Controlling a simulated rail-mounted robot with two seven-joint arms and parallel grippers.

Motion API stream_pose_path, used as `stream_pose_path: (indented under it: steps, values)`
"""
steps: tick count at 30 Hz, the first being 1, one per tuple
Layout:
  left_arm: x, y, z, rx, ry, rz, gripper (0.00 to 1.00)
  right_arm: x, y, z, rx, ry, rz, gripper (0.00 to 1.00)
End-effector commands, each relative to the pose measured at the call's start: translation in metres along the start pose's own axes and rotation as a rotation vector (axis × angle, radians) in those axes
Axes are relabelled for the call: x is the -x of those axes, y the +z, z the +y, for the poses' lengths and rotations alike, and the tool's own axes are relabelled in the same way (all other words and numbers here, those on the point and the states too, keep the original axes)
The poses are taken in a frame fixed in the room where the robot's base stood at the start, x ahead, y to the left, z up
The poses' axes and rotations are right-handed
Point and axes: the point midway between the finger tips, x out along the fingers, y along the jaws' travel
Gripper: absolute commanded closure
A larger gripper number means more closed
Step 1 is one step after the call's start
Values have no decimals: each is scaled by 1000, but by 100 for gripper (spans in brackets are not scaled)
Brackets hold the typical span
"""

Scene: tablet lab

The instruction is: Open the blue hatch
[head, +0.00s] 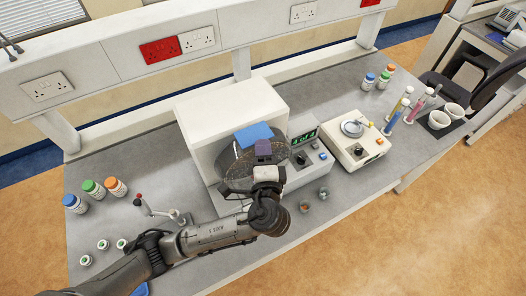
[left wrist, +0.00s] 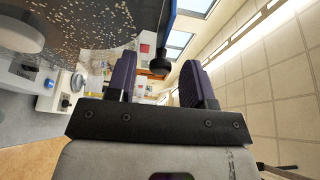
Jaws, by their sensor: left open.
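The white machine (head: 232,108) stands mid-bench with a dark speckled round part (head: 232,163) at its front. The blue hatch (head: 254,132) shows as a flat blue panel at the top of this part, just beyond my left gripper (head: 263,149). In the left wrist view, a blue edge (left wrist: 171,18) comes down from the top with a black round knob (left wrist: 160,66) below it. The knob appears between the two open purple fingers of my left gripper (left wrist: 160,80). I cannot tell whether they touch it. My right gripper is out of view.
A balance with a dish (head: 352,128) stands to the right of the machine. Capped bottles (head: 93,188) and a red-knobbed lever device (head: 150,208) are on the left. Two small metal cups (head: 323,193) stand near the front edge.

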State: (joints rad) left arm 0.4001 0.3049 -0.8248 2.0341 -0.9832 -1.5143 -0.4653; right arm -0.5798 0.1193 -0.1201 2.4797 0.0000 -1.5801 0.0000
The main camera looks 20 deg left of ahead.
Motion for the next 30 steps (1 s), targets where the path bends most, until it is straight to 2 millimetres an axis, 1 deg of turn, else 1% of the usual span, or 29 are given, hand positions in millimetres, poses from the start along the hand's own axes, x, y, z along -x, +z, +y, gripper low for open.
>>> stream_pose_path:
  steps: [2,15,17,25,26,30]
  values:
    - [0,0,0,0,0,0,53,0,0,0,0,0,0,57]
    - [0,0,0,-1,0,0,95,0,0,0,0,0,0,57]
    - [0,0,0,-1,0,0,100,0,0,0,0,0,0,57]
    - [2,-1,0,0,1,1,100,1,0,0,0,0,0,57]
    - [5,-2,0,0,3,2,100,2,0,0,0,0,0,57]
    - [27,-12,-1,3,5,2,100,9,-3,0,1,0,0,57]
